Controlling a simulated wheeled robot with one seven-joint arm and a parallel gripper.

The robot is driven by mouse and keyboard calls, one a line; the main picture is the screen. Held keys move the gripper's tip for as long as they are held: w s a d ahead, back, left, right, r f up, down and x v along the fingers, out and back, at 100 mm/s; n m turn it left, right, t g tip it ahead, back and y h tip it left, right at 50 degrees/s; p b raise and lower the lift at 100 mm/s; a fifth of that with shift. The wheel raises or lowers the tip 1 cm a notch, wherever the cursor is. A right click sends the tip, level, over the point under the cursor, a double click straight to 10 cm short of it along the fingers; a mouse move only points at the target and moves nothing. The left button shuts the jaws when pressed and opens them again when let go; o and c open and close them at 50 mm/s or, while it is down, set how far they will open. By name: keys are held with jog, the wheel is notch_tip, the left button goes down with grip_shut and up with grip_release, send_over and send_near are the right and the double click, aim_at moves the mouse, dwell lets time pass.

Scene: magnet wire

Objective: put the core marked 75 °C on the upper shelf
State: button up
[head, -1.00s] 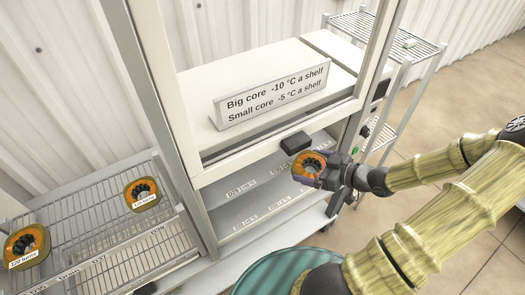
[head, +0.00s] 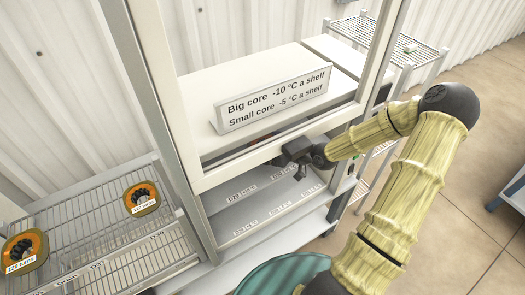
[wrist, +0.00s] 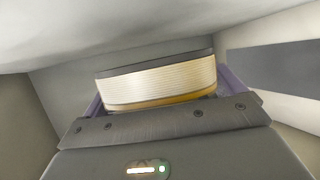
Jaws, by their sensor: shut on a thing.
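My gripper (head: 292,147) is at the front opening of the cabinet, its front end hidden behind the cabinet's lower door frame. In the wrist view it is shut on a core (wrist: 158,80), a round coil of pale wire with a dark upper rim and an orange lower edge. The core sits between the two purple fingers. No temperature mark on it is visible. Pale walls and a ceiling surround it. Inside the cabinet, a grey shelf (head: 243,212) carries several small labels, too small to read surely.
A sign (head: 275,102) on the cabinet reads "Big core -10 °C a shelf, Small core -5 °C a shelf". Two orange cores, a near one (head: 38,243) and a far one (head: 155,195), lie on the left wire rack (head: 95,225). Another wire rack (head: 375,30) stands behind right.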

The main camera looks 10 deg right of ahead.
jog(key=shift+w+a+r, duration=0.1)
jog(key=shift+w+a, duration=0.35)
jog(key=shift+w, duration=0.05)
jog(key=shift+f, duration=1.75)
jog(key=shift+f, duration=0.1)
jog(key=o, duration=1.3)
jog(key=shift+f, duration=0.1)
jog(key=shift+s, duration=0.1)
